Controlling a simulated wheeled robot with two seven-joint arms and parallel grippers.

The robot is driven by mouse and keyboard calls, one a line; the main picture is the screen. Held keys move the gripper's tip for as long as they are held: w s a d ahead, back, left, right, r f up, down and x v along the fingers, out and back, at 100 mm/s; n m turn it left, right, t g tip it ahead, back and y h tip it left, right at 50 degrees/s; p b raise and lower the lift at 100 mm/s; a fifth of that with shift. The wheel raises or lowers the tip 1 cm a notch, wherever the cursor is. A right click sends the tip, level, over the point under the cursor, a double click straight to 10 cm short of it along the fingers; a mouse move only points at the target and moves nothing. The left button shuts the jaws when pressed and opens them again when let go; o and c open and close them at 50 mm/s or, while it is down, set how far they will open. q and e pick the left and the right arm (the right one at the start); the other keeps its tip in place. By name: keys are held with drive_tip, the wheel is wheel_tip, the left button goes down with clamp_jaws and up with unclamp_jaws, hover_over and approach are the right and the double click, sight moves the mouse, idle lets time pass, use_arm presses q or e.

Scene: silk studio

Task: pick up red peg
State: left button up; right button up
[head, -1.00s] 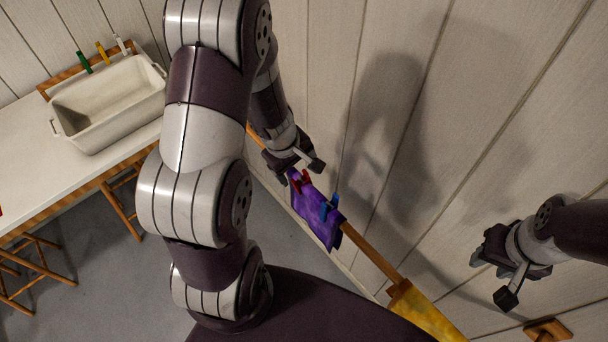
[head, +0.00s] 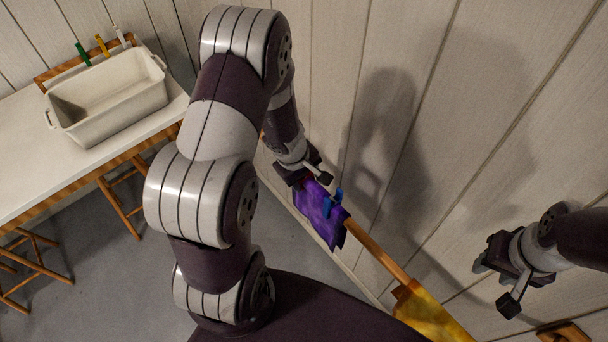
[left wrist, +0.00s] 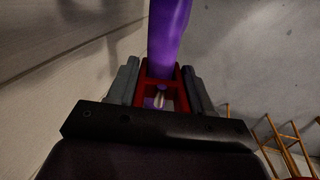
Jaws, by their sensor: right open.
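The red peg (left wrist: 174,97) sits on the edge of the purple silk, between the fingers of my left gripper (left wrist: 161,88) in the left wrist view. The fingers lie close along both sides of it; whether they press on it I cannot tell. In the head view my left gripper (head: 309,180) is at the upper left end of the purple silk (head: 320,213) and hides the red peg. The silk hangs on a wooden rail (head: 375,248). My right gripper (head: 497,281) is open and empty, at the right near the wall.
A blue peg (head: 337,197) is on the same silk, close to my left gripper. A yellow silk (head: 424,312) hangs further along the rail. The plank wall (head: 420,110) is close behind the rail. A white basin (head: 112,98) stands on a table (head: 30,150) at the left, with stools below.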

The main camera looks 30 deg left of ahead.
use_arm(q)
drive_tip(key=shift+c, duration=0.2)
drive_tip(key=s+d+p+v, duration=0.1)
drive_tip(key=d+p+v, duration=0.1)
drive_tip(key=p+v, duration=1.1)
drive_tip(key=s+a+r+b, duration=0.1)
drive_tip(key=s+a+b, duration=0.2)
drive_tip(key=s, duration=0.3)
drive_tip(key=s+a+r+b, duration=0.2)
drive_tip(key=s+a+b, duration=0.1)
drive_tip(key=s+b, duration=0.2)
drive_tip(key=shift+s+a+r+b, duration=0.2)
drive_tip(key=shift+s+a+b, duration=0.2)
drive_tip(key=shift+s, duration=0.7)
